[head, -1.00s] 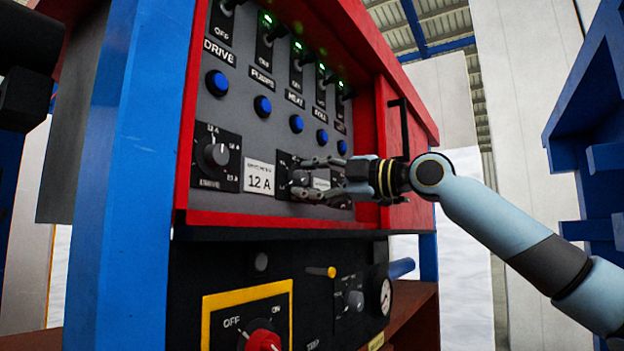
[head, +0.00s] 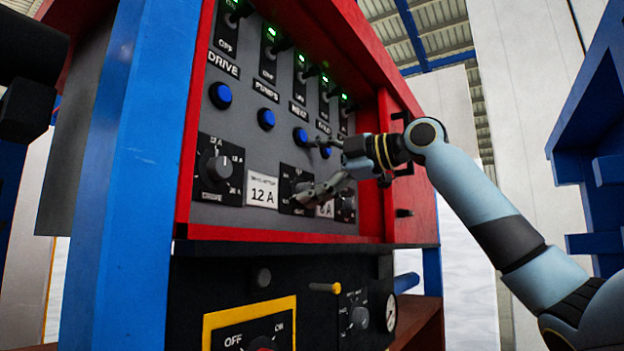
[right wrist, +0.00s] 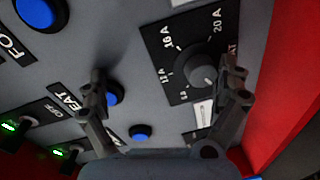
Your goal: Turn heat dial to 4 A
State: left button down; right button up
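In the head view, my right gripper (head: 312,167) is in front of the grey panel (head: 240,130). Its fingers are spread, one near a blue button and one over the middle dial (head: 292,185), partly hiding it. A further dial (head: 347,203) shows at the right, below my gripper. In the right wrist view, a dark dial (right wrist: 203,77) with 16 A and 20 A marks lies beyond the open fingers (right wrist: 167,75), nearer the right one. Lettering ending in "AT" is beside it, partly hidden. Nothing is held. My left gripper is out of view.
A left dial (head: 219,168) and a 12 A card (head: 262,190) sit beside the middle dial. Blue buttons (head: 221,95) and switches with green lights line the panel above. A red frame (head: 300,234) borders it. Another control box (head: 230,265) lies below.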

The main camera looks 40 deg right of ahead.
jog(key=r, duration=0.2)
jog(key=r+t, duration=0.2)
jog(key=r, duration=0.1)
jog(key=shift+s+r+y, duration=0.3)
jog(key=shift+s, duration=0.05)
jog(key=shift+g+h, duration=0.4)
jog(key=shift+g, duration=0.5)
notch_tip(320, 180, down, 4)
jog(key=shift+f, duration=0.25)
jog(key=shift+s+a, duration=0.1)
jog(key=shift+s, duration=0.15)
jog(key=shift+c, duration=0.2)
jog(key=shift+s+f+b, duration=0.15)
jog(key=shift+s+b, duration=0.05)
jog(key=shift+b, duration=0.3)
jog(key=shift+c, duration=0.6)
jog(key=shift+b+v, duration=0.6)
jog(key=shift+v, duration=0.45)
jog(key=c, duration=0.3)
jog(key=b+v, duration=0.3)
jog(key=f+b+v, duration=0.1)
jog(key=b+v, duration=0.2)
jog(key=f+b+v, duration=0.1)
jog(key=b+v, duration=0.2)
jog(key=shift+s+d+b, duration=0.2)
jog(key=shift+s+b, duration=0.15)
jog(key=shift+s, duration=0.05)
jog(key=shift+f, duration=0.1)
